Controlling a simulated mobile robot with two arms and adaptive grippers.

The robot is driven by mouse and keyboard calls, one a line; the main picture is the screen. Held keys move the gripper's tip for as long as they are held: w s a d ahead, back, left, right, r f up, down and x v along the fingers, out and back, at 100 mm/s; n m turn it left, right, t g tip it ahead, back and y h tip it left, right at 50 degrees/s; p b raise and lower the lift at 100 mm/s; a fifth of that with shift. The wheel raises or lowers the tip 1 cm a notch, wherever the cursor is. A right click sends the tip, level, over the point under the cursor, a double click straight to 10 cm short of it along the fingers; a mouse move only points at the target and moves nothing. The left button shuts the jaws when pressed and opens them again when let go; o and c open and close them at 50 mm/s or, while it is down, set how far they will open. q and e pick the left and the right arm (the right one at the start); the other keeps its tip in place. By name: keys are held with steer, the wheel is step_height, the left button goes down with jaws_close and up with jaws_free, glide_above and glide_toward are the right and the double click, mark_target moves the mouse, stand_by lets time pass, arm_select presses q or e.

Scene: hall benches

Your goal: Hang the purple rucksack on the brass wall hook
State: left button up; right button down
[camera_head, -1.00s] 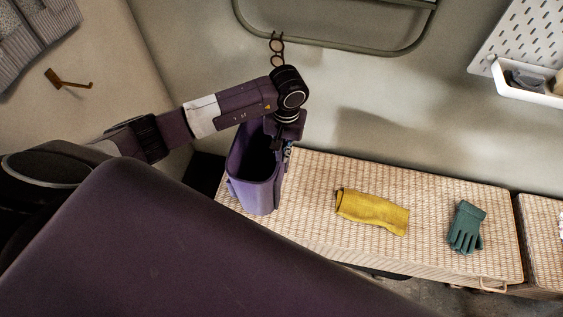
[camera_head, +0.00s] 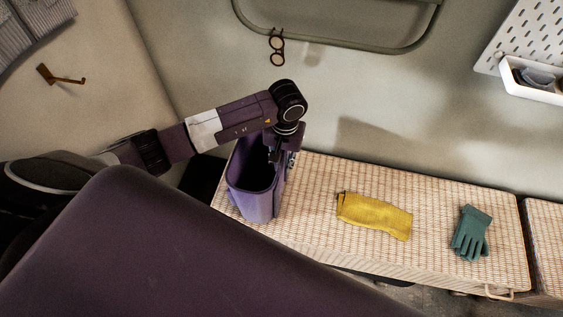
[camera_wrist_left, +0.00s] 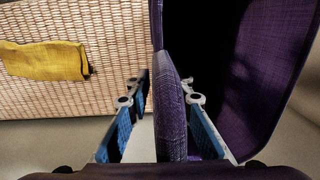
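The purple rucksack (camera_head: 257,192) stands upright and open-topped on the left end of the woven bench. The brass wall hook (camera_head: 62,76) is on the left wall, well up and left of the rucksack, and is empty. My left gripper (camera_head: 273,153) is down at the rucksack's right upper edge. In the left wrist view, a padded purple part of the rucksack (camera_wrist_left: 171,105) stands between its blue-padded fingers. A gap shows between the left finger and this part; the right finger is very close to it, and I cannot tell whether they touch. My right gripper is out of view.
On the woven bench (camera_head: 310,220) lie a yellow cloth (camera_head: 374,215) and a green glove (camera_head: 470,232). Round glasses (camera_head: 277,46) hang on the back wall above my left arm. A grey knitted garment (camera_head: 30,25) is near the hook. A white tray (camera_head: 530,85) is at the right.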

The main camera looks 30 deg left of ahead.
arm_select(q)
steer(key=shift+r, duration=0.2)
steer(key=r+p, duration=0.3)
steer(key=r, duration=0.2)
steer(key=r+p, duration=0.3)
steer(key=r, duration=0.2)
steer(key=shift+d+r, duration=0.2)
steer(key=shift+r, duration=0.2)
steer(key=shift+r+p, duration=0.4)
steer(key=shift+r, duration=0.2)
steer(key=shift+d, duration=0.1)
